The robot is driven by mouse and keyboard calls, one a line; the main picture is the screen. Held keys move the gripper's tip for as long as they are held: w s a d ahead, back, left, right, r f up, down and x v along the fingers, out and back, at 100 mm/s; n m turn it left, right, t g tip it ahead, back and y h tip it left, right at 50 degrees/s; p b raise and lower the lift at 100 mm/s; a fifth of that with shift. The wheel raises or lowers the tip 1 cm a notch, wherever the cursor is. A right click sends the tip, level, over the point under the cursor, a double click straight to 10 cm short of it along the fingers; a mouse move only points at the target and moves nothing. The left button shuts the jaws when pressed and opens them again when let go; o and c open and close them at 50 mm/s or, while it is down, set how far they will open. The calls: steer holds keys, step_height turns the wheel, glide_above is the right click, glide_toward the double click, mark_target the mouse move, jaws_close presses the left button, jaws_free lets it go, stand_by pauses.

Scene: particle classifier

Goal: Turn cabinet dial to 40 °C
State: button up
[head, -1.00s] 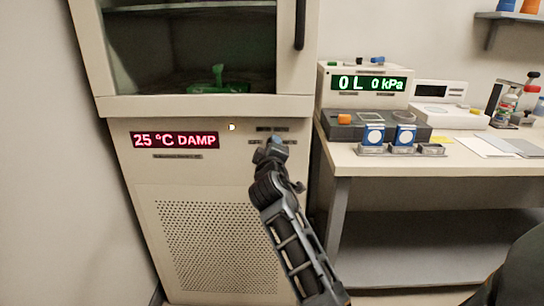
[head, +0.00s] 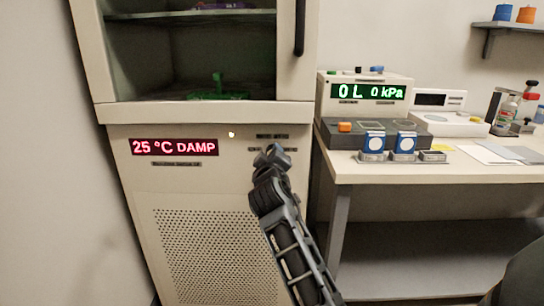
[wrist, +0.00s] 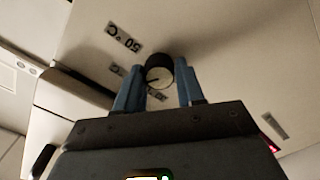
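The cabinet (head: 135,190) stands at the left, and its red display (head: 175,147) reads "25 °C DAMP". In the wrist view the dial (wrist: 159,76) is a round knob with a dark rim, a pale face and a dark pointer mark. A label reading "50 °C" (wrist: 123,38) is near it, and another label is partly hidden by a finger. My gripper (wrist: 157,82) has its two blue fingers apart, one on each side of the dial; I cannot tell whether they touch it. In the head view my gripper (head: 271,153) is at the cabinet front and hides the dial.
A small lit indicator (head: 231,134) is left of my gripper. A bench (head: 400,168) at the right carries a meter reading "0 L 0 kPa" (head: 366,92), a dark unit and several small items. A vented panel (head: 215,250) is below.

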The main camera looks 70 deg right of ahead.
steer(key=o, duration=0.4)
steer(key=shift+a, duration=0.15)
steer(key=v, duration=0.7)
steer(key=shift+s+a, duration=0.15)
steer(key=shift+a, duration=0.15)
